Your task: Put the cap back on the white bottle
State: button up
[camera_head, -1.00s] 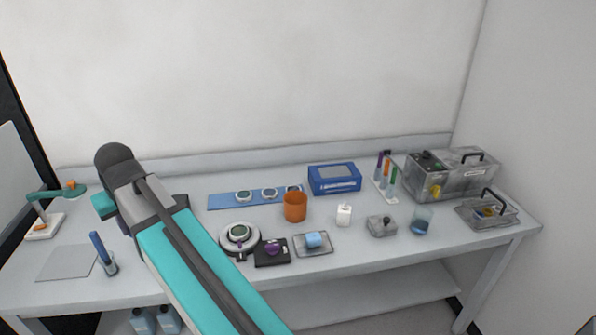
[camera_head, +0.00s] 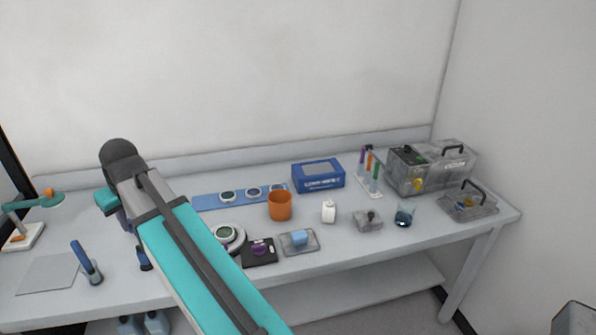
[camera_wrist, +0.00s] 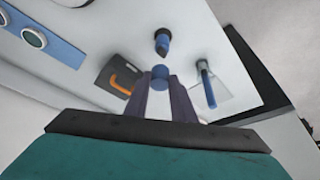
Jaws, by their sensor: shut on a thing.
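The white bottle (camera_head: 329,212) stands upright in the middle of the bench, right of the orange cup, in the head view. Its narrow white top shows. My gripper (camera_wrist: 160,84) is shut on a small round blue piece (camera_wrist: 160,71), which looks like the cap, at its fingertips. In the head view my gripper (camera_head: 145,258) is mostly behind my arm, over the left part of the bench, far left of the bottle. The held piece cannot be made out there. The bottle is not seen in the wrist view.
The orange cup (camera_head: 280,207) stands close left of the bottle, and the blue box (camera_head: 318,176) is behind. A lidded grey block (camera_head: 368,221) and a beaker (camera_head: 404,217) are to its right. A blue-handled tool in a holder (camera_head: 88,264) stands at the left.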

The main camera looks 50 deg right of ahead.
jog(key=s+d+n+p, duration=0.15)
jog(key=s+d, duration=0.25)
jog(key=d, duration=1.1)
jog(key=s+d+p, duration=0.3)
jog(key=s+d, duration=0.1)
jog(key=d, duration=1.1)
jog(key=s+d+n+y+p, duration=0.1)
jog(key=s+d+p, duration=0.3)
jog(key=s+d, duration=1.7)
jog(key=shift+s+d+f, duration=0.3)
jog(key=shift+s+d, duration=0.1)
jog(key=shift+d, duration=0.65)
jog(key=shift+f, duration=0.2)
jog(key=shift+f+b, duration=1.75)
jog(key=shift+f, duration=1.9)
jog(key=shift+s+f+b, duration=0.2)
jog(key=shift+f+b, duration=0.1)
jog(key=shift+f, duration=0.25)
